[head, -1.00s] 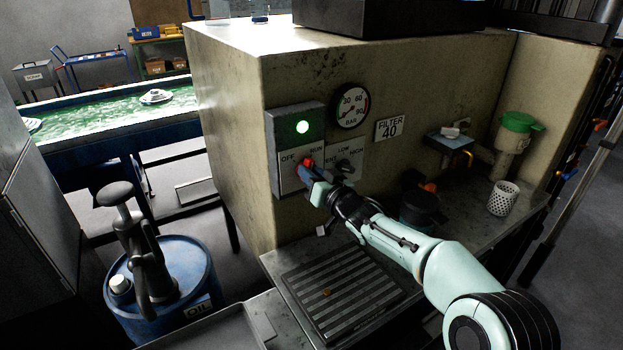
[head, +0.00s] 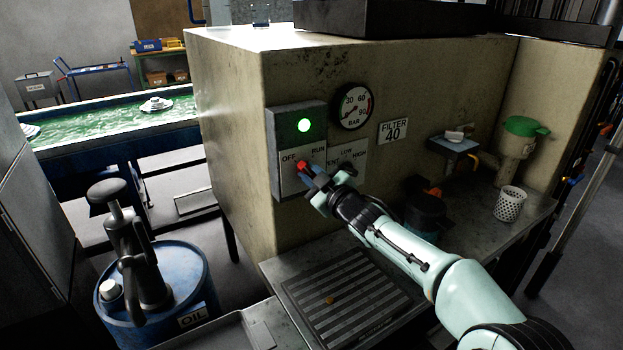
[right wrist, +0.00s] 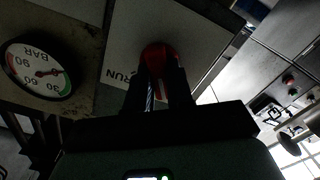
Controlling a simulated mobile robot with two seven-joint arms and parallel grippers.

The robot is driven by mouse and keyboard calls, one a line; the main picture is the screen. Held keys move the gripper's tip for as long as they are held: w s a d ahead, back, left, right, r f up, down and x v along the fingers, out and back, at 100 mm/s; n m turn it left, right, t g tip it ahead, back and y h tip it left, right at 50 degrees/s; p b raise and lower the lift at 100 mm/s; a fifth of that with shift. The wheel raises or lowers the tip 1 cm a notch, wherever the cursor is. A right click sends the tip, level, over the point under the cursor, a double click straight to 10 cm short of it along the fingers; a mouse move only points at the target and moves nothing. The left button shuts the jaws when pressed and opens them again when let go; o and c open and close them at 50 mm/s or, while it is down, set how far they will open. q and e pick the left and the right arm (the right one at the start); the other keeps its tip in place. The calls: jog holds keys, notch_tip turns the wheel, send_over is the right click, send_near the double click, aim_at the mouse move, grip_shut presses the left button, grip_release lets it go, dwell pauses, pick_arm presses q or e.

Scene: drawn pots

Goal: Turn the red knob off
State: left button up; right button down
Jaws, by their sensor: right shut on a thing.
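The red knob (head: 301,168) sits on the OFF/RUN plate (head: 287,184) of the grey switch box, below a lit green lamp (head: 304,125). My right gripper (head: 306,172) reaches it from the front right. In the right wrist view the red knob (right wrist: 158,57) is between the two dark fingertips of my right gripper (right wrist: 159,72), which are shut on it. The RUN label shows beside it; the OFF label is seen only in the head view. Which label the knob points to cannot be told, as the fingers cover much of it. My left gripper is not in view.
A second plate marked LOW, HIGH and VENT (head: 352,152) is close to the right of the gripper, partly hidden. A pressure gauge (head: 352,107) is above it. A dark pot with an orange-red part (head: 424,207) stands under my forearm. A ribbed drain tray (head: 345,295) lies below.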

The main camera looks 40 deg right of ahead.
jog(key=shift+n, duration=0.7)
jog(key=c, duration=1)
grip_release()
jog(key=s+a, duration=0.1)
jog(key=s, duration=1.2)
jog(key=shift+s+a+b, duration=0.15)
jog(key=shift+a+b, duration=0.1)
jog(key=shift+b, duration=0.05)
